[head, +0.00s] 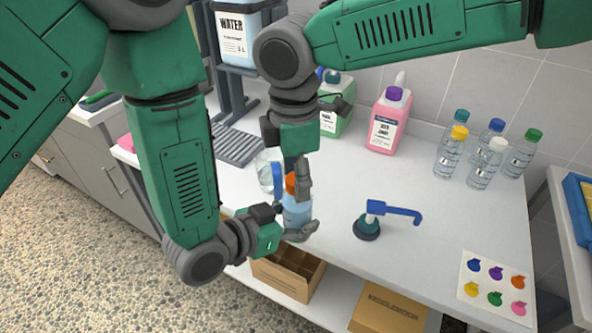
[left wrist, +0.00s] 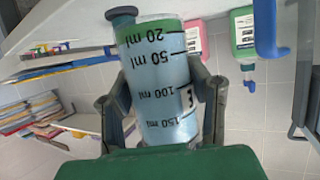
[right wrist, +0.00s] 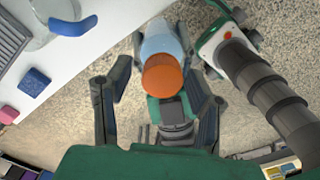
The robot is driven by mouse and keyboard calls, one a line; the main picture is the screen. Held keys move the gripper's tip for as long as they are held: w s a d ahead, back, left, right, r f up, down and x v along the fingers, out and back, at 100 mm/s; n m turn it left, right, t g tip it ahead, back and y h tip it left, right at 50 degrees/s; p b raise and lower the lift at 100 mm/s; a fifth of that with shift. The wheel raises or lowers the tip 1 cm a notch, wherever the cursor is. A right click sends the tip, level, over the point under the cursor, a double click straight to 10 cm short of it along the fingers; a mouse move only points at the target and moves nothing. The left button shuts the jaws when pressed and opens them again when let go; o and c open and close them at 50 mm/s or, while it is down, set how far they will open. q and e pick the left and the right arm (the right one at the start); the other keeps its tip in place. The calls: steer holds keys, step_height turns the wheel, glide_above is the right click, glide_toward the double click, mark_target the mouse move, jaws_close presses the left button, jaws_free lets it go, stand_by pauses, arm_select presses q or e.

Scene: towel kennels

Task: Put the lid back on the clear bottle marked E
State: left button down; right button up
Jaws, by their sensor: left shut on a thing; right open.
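The clear bottle (head: 297,212) stands upright in my left gripper (head: 298,232). It holds blue liquid and has ml marks. In the left wrist view the bottle (left wrist: 165,85) shows upside down, with part of an E label at its right edge. My left gripper (left wrist: 157,92) is shut around its sides. An orange lid (head: 291,184) is on the bottle's top; in the right wrist view the lid (right wrist: 163,76) covers the mouth. Whether it is fully seated I cannot tell. My right gripper (right wrist: 158,85) is open, its fingers either side of the lid, pointing down from above.
A clear jug (head: 264,165) with a blue handle stands close beside the bottle. A blue pump top (head: 393,210) is to the right. Several capped water bottles (head: 480,160) and a pink jug (head: 388,120) stand behind. The counter's front edge is close below.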

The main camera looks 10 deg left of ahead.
jaws_close()
steer(key=m, duration=0.3)
steer(key=shift+w+r+m, duration=0.1)
steer(key=shift+m, duration=0.2)
steer(key=m, duration=0.4)
steer(key=shift+a+m, duration=0.1)
steer(key=shift+m, duration=0.2)
steer(key=shift+o, duration=0.3)
jaws_free()
steer(key=shift+s+r, duration=0.2)
steer(key=shift+r, duration=2)
steer(key=shift+c, duration=0.3)
